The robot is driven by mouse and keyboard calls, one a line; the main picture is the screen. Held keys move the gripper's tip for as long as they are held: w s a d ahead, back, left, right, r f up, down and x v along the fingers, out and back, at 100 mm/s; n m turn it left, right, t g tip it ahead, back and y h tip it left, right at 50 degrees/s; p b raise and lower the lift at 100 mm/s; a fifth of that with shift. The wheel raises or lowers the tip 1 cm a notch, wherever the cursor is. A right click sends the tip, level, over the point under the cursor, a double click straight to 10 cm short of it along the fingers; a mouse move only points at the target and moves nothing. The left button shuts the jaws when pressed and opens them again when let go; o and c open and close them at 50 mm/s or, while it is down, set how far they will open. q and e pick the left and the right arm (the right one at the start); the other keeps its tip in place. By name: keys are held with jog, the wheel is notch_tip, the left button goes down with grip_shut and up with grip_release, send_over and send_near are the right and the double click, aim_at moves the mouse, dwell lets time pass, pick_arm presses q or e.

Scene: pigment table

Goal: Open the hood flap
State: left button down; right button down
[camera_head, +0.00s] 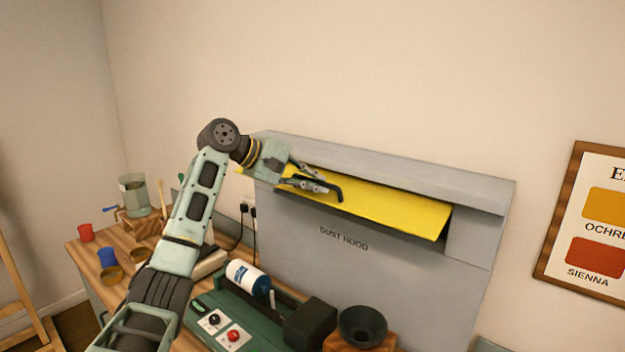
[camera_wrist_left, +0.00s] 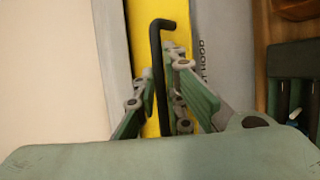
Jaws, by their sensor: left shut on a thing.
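The hood flap (camera_head: 400,207) is a yellow panel in the upper opening of the grey dust hood (camera_head: 400,262). It is tilted, with a dark gap under its right part. It also shows as a yellow strip in the left wrist view (camera_wrist_left: 146,50). A black bar handle (camera_head: 336,190) is on the flap; it shows in the left wrist view (camera_wrist_left: 157,50) between the fingers. My left gripper (camera_head: 318,184) is at the flap's left part, shut on the handle. Its fingers also show in the left wrist view (camera_wrist_left: 160,97). My right gripper is not in view.
Below the hood stand a green machine (camera_head: 250,325) with a white and blue bottle (camera_head: 246,277), and a dark bowl (camera_head: 362,326) on a wooden block. A red cup (camera_head: 86,232), a blue cup (camera_head: 107,257) and a glass jar (camera_head: 133,195) are at the left.

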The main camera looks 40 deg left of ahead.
pick_arm(q)
jog(key=shift+w+r, duration=0.15)
jog(key=shift+r, duration=0.05)
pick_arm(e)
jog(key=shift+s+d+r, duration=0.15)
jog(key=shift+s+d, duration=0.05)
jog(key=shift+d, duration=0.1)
pick_arm(q)
jog(key=shift+f, duration=0.1)
jog(key=c, duration=2.2)
grip_release()
jog(key=shift+w, duration=0.15)
jog(key=o, duration=0.4)
jog(key=shift+w+f+g, duration=0.25)
jog(key=shift+w+g, duration=0.05)
jog(key=shift+w, duration=0.05)
jog(key=shift+c, duration=0.2)
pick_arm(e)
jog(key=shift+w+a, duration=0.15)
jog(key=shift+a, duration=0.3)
